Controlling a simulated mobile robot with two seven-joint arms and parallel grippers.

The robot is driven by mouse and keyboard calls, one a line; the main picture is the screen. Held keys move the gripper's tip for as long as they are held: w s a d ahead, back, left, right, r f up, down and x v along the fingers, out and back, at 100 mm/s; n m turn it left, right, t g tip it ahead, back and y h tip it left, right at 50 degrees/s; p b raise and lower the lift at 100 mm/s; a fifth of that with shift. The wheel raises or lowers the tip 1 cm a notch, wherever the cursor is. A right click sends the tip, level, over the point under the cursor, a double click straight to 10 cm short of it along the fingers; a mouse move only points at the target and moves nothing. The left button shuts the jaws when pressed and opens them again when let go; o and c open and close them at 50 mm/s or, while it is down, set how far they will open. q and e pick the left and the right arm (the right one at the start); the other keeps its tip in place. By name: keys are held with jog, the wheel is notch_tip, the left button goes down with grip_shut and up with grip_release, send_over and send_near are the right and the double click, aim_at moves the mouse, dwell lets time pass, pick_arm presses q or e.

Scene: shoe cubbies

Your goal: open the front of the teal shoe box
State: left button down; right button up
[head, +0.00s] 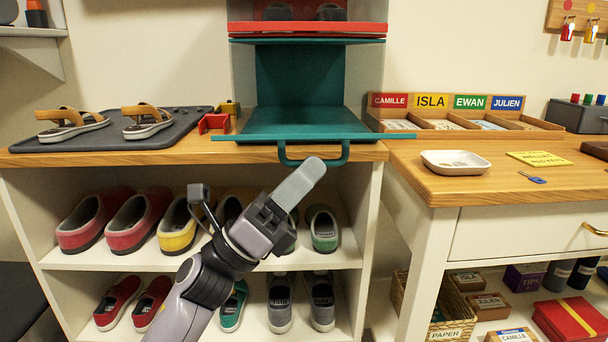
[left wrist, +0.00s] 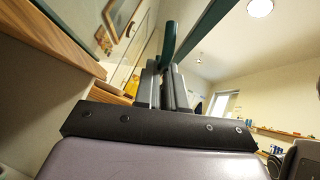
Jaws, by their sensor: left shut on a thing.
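The teal shoe box (head: 298,75) stands on the wooden top of the shoe cubby. Its front (head: 300,137) is swung down to about level, so the inside shows and looks empty. The teal handle (head: 287,156) hangs from the front's near edge. My right gripper is not in view.
A red box (head: 345,29) sits above the teal one. A dark tray (head: 110,142) with sandals lies left, beside a small red and yellow thing (head: 215,121). A name-labelled wooden organizer (head: 545,124) stands right. Shoes fill the cubby (head: 60,258) below.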

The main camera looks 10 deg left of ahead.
pick_arm(q)
jog(key=shift+w+a+f+n+t+y, duration=0.3)
jog(key=shift+w+n+t+y, duration=0.1)
jog(key=shift+w+n+t, duration=0.15)
jog(key=c, duration=1.5)
grip_release()
jog(key=shift+m, duration=0.25)
jog(key=shift+v, duration=3.55)
jog(key=shift+s+d, duration=0.15)
